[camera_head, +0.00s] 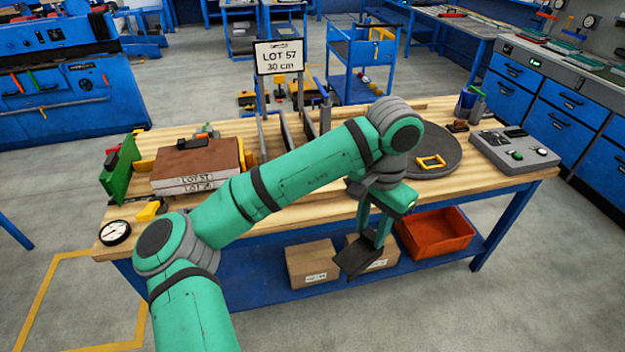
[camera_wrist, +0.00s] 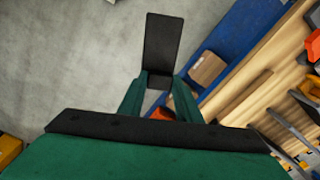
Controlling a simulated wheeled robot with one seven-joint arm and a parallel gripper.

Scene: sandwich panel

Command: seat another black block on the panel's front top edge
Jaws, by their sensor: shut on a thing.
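My gripper (camera_head: 372,238) is shut on a black block (camera_head: 357,260) and holds it in front of the workbench's front edge, clear of the top. In the wrist view the long dark block (camera_wrist: 163,45) sticks out beyond the green fingers (camera_wrist: 158,90). A brown-topped panel stack (camera_head: 196,160) with pale sides marked LOT 57 lies flat on the left of the bench. A small dark piece (camera_head: 192,143) lies on its top.
Upright dark plates (camera_head: 286,131) stand mid-bench behind my arm, near a LOT 57 sign (camera_head: 279,57). A round grey plate (camera_head: 447,158) and a control box (camera_head: 514,148) are at right. Boxes (camera_head: 312,263) and an orange bin (camera_head: 436,236) sit on the lower shelf.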

